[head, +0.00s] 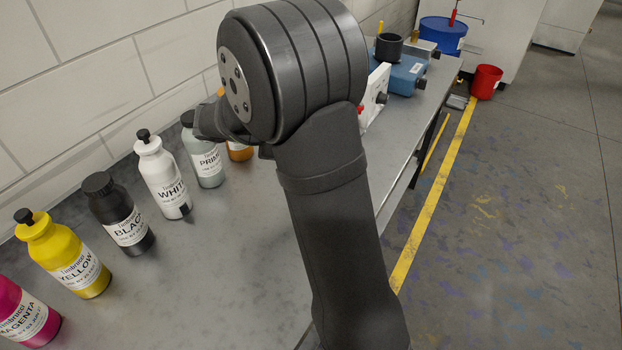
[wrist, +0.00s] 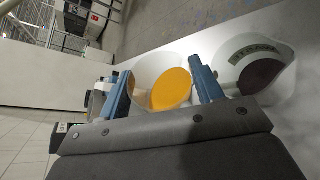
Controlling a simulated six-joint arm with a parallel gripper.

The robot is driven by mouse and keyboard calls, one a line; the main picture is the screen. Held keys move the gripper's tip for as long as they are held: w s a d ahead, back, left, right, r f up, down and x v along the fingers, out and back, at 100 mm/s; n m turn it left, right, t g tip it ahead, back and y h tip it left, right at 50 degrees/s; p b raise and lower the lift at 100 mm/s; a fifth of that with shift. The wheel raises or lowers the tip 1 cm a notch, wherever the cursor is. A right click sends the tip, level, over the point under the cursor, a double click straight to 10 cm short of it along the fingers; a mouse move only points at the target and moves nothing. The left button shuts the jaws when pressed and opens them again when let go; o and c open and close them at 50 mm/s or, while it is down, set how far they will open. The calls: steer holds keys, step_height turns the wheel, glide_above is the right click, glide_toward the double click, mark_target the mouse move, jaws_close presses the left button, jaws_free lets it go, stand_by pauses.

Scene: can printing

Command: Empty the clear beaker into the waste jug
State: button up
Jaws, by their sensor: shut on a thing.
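In the wrist view, my gripper (wrist: 162,88) has its two blue fingers shut on the clear beaker (wrist: 148,70), one on each side. Orange-yellow liquid (wrist: 172,90) shows inside the beaker. A white jug (wrist: 284,78) with a label near its rim and dark contents stands just right of the beaker; it appears to be the waste jug. The label is too small to read surely.
Along the wall on the grey bench (head: 235,270) stand the magenta (head: 25,315), yellow (head: 65,255), black (head: 120,215), white (head: 160,177) and primer (head: 205,155) bottles. An orange bottle (head: 240,152) is partly hidden. Blue equipment (head: 405,75) sits at the far end.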

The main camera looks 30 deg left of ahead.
steer(key=shift+s+d+f+m, duration=0.15)
steer(key=shift+s+f+m, duration=0.1)
steer(key=shift+f+m, duration=0.15)
stand_by(0.3)
steer(key=shift+s+d+r+m+t+y, duration=0.1)
steer(key=shift+s+r+m+t, duration=0.1)
steer(key=shift+m+t, duration=0.35)
steer(key=shift+s+d+r+m+t+y, duration=0.15)
steer(key=shift+m+t, duration=0.25)
steer(key=shift+m, duration=0.3)
steer(key=shift+s+r+m+t+y, duration=0.1)
steer(key=shift+s+r+m+t, duration=0.1)
steer(key=shift+m+t, duration=0.35)
stand_by(2.1)
steer(key=shift+s+d+f+m, duration=0.45)
steer(key=shift+s+f+m, duration=0.2)
steer(key=shift+m, duration=0.15)
stand_by(0.7)
steer(key=shift+s+d+r+m+t, duration=0.15)
steer(key=shift+m+t, duration=0.15)
steer(key=shift+m, duration=0.2)
steer(key=shift+s+f+m+t, duration=0.1)
steer(key=shift+m+t, duration=0.2)
steer(key=shift+m, duration=0.2)
stand_by(0.8)
